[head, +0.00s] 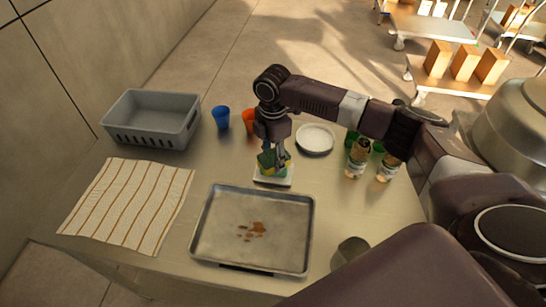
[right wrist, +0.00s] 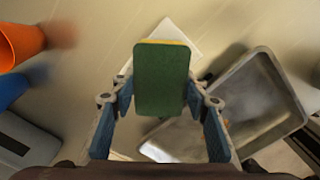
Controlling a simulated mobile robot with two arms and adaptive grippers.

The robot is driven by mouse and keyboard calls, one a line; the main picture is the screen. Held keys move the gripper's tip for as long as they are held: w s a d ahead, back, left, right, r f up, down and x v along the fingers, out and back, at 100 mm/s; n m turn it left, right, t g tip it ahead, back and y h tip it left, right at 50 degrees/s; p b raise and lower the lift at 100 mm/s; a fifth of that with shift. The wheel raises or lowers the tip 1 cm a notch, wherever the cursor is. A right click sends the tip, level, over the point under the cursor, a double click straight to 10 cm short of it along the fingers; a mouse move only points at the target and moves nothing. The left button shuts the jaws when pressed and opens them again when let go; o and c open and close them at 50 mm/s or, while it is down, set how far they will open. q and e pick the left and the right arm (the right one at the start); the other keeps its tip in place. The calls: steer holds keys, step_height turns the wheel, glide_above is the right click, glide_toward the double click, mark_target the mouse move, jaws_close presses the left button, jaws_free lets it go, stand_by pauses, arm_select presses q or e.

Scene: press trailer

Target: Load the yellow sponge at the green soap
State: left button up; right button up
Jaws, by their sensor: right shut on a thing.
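The yellow sponge, with a dark green scouring side, is held by my right gripper (head: 272,158). The sponge (head: 266,160) shows in the head view just above a white dish (head: 274,182). A bit of light green, apparently the green soap (head: 284,173), shows on the dish, mostly hidden by the sponge and fingers. In the right wrist view the sponge (right wrist: 162,78) is between the fingers of the right gripper (right wrist: 160,100), green side toward the camera. A white corner of the dish (right wrist: 180,32) shows behind it. I cannot tell whether sponge and soap touch. My left gripper is out of view.
A metal tray (head: 205,235) with brown stains lies in front. A striped cloth (head: 128,205) and a grey crate (head: 150,118) are at left. A blue cup (head: 221,118), an orange cup (head: 249,121), a white plate (head: 315,139) and bottles (head: 357,158) stand around the gripper.

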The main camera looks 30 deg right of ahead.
mark_target(273, 157)
steer(key=shift+f, duration=0.55)
stand_by(0.7)
steer(key=shift+s+f, duration=0.15)
stand_by(2.0)
steer(key=shift+p, duration=0.3)
step_height(273, 157, up, 2)
steer(key=shift+r+p, duration=0.15)
steer(key=shift+p, duration=1.05)
step_height(273, 157, up, 5)
steer(key=p, duration=0.5)
steer(key=shift+a, duration=0.1)
